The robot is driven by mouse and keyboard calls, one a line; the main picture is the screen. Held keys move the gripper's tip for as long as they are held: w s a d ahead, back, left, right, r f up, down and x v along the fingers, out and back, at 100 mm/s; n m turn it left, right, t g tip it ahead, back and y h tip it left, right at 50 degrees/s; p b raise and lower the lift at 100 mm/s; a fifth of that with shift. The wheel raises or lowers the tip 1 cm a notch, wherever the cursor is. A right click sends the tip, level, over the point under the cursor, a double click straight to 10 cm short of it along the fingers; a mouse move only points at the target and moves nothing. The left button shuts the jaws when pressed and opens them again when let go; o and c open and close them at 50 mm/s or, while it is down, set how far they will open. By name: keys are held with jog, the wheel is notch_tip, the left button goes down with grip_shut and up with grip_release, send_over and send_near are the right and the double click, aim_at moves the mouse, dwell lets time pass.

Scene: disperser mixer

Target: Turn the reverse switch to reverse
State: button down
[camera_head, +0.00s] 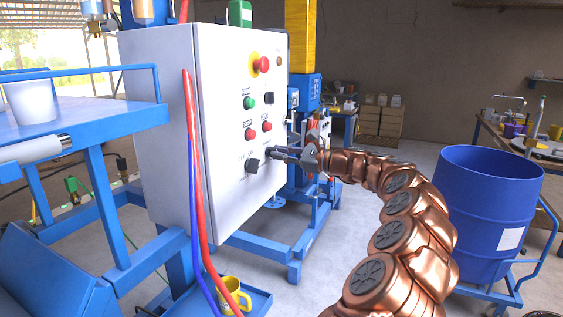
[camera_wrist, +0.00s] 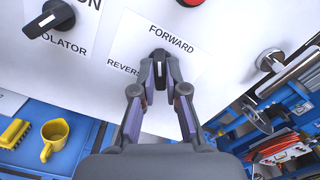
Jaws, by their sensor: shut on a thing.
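The reverse switch (camera_wrist: 159,54) is a small black knob on a white label plate, between the words FORWARD above right and REVERSE at its left. In the head view, my gripper (camera_head: 272,152) reaches from the right to the lower part of the white control cabinet (camera_head: 165,120); the switch itself is hard to make out there.
A black isolator knob (camera_head: 252,165) sits left of my gripper, also in the wrist view (camera_wrist: 50,18). Red and green buttons (camera_head: 250,102) and a red emergency stop (camera_head: 261,65) are above. Red and blue hoses (camera_head: 198,200) hang in front of the cabinet. A blue drum (camera_head: 487,210) stands at right.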

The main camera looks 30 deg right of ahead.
jog(key=n+b, duration=0.4)
jog(key=n, duration=0.1)
jog(key=shift+a+f+n+b, duration=0.1)
jog(key=shift+f+n+b, duration=0.05)
jog(key=shift+n+b, duration=0.15)
dwell(0.4)
jog(key=c, duration=1.2)
grip_release()
jog(key=shift+s, duration=0.15)
jog(key=v, duration=1.2)
